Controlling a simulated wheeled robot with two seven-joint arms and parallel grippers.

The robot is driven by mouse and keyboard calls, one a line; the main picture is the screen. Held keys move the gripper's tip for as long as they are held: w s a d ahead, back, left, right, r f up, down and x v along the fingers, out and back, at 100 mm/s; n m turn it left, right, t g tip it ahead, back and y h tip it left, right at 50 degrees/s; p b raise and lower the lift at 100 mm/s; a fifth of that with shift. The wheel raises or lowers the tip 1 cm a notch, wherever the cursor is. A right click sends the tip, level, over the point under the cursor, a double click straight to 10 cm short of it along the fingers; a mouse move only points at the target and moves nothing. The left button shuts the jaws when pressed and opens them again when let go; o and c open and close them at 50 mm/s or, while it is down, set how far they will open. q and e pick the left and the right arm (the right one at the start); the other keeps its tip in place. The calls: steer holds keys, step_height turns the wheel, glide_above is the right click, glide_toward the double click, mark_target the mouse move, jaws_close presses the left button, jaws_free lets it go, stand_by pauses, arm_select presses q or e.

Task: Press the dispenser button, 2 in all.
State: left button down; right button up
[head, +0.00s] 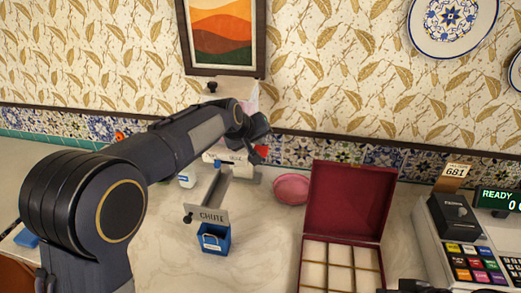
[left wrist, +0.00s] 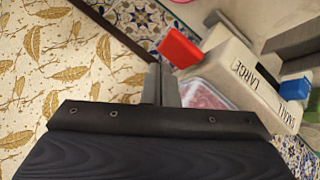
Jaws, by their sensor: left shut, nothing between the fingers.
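The dispenser (head: 236,88) stands against the back wall, largely hidden behind my left arm in the head view. The left wrist view shows a red button (left wrist: 180,47) beside its LARGE label (left wrist: 243,72) and a blue button (left wrist: 295,88) beside its SMALL label. The red button also shows in the head view (head: 262,151), just below my left gripper (head: 262,138). In the left wrist view my left gripper (left wrist: 161,68) is shut and empty, its tips close to the red button's left side. I cannot tell whether they touch. My right gripper's fingers do not show.
A chute (head: 208,215) marked CHUTE has a small blue bin (head: 214,241) at its front. To the right are a pink dish (head: 291,188), an open red box (head: 345,208) with compartments, and a cash register (head: 470,260). Bare counter lies around the bin.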

mark_target(260, 151)
arm_select(q)
steer(key=shift+f, duration=0.1)
stand_by(0.3)
steer(key=shift+f, duration=0.35)
steer(key=shift+f+b, duration=1.1)
steer(key=shift+f, duration=0.25)
stand_by(1.1)
steer(key=shift+r, duration=0.15)
steer(key=shift+r+p, duration=1.5)
steer(key=shift+r, duration=0.15)
step_height(260, 151, up, 5)
steer(key=p, duration=0.4)
